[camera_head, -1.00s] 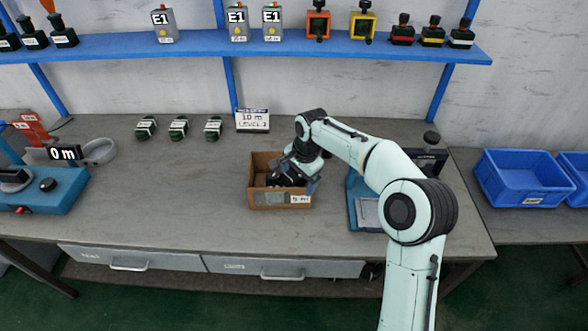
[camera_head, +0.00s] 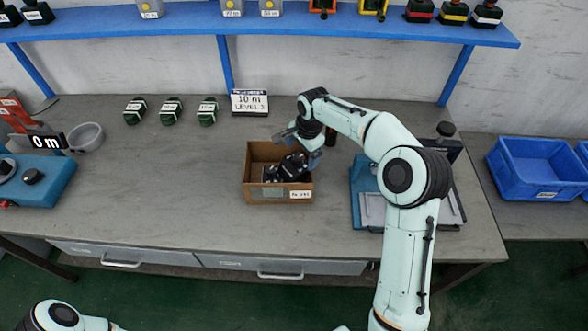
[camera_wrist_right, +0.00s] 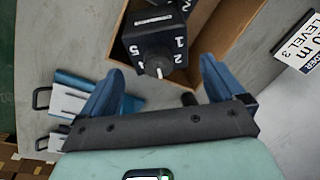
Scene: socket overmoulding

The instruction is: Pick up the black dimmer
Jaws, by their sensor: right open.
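The black dimmer (camera_head: 292,167) is in the open brown box (camera_head: 250,177) on the bench, towards its right side. In the right wrist view the dimmer (camera_wrist_right: 158,42) shows a dark knob and white numbers, and it lies just ahead of the fingertips. My right gripper (camera_head: 302,148) is at the back right of the box, above it. In the right wrist view the right gripper (camera_wrist_right: 163,66) is open, its blue fingers apart on either side of the knob's line and holding nothing. Some other dark parts lie in the box but are hard to make out. My left gripper is out of view.
A "10 m LEVEL 3" sign (camera_head: 249,102) stands behind the box. Several green-black parts (camera_head: 171,110) stand left of it. A blue device (camera_head: 362,185) is on the right, with a blue bin (camera_head: 535,170) beyond.

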